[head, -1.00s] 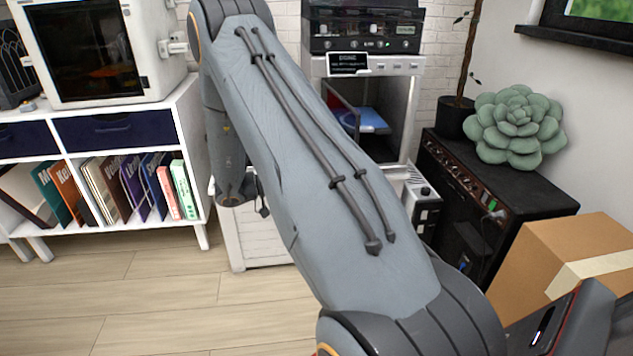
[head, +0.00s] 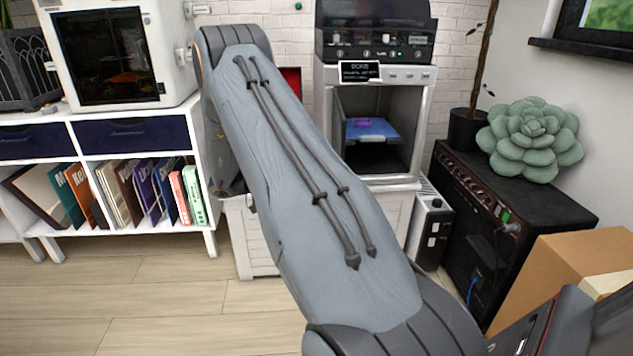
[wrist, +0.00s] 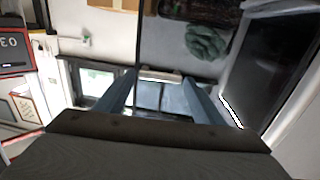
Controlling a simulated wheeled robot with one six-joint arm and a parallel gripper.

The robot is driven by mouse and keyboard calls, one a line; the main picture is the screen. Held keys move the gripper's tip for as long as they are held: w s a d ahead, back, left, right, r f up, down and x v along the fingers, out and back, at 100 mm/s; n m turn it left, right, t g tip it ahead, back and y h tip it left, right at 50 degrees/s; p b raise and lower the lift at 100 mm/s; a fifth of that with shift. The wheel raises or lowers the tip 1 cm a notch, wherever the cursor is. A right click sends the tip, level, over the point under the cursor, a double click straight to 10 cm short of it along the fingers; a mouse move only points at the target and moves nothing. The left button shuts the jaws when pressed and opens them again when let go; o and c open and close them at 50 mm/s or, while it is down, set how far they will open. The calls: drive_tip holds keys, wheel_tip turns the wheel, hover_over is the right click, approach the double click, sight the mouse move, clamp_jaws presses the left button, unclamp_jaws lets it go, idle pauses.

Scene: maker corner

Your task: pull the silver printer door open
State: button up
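The silver printer (head: 405,76) stands at the back, right of my arm in the head view. Its front opening is uncovered, showing a blue bed with a small purple piece on it. I see no door across the opening; my arm hides the area to its left. In the wrist view, which looks upside down, a dark panel with a pale frame (wrist: 272,60) fills the right side and looks like the swung-out door. The right finger appears beside the panel; contact cannot be told.
A white enclosed printer (head: 112,55) stands on a bookshelf at left. A black amplifier (head: 490,200) bears a green succulent (head: 530,138) at right, near a cardboard box (head: 560,265). A small white-and-black unit (head: 430,225) stands between. Floor at front left is clear.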

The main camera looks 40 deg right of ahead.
drive_tip(key=shift+o, duration=0.9)
drive_tip(key=v, duration=0.8)
drive_tip(key=shift+d, duration=0.1)
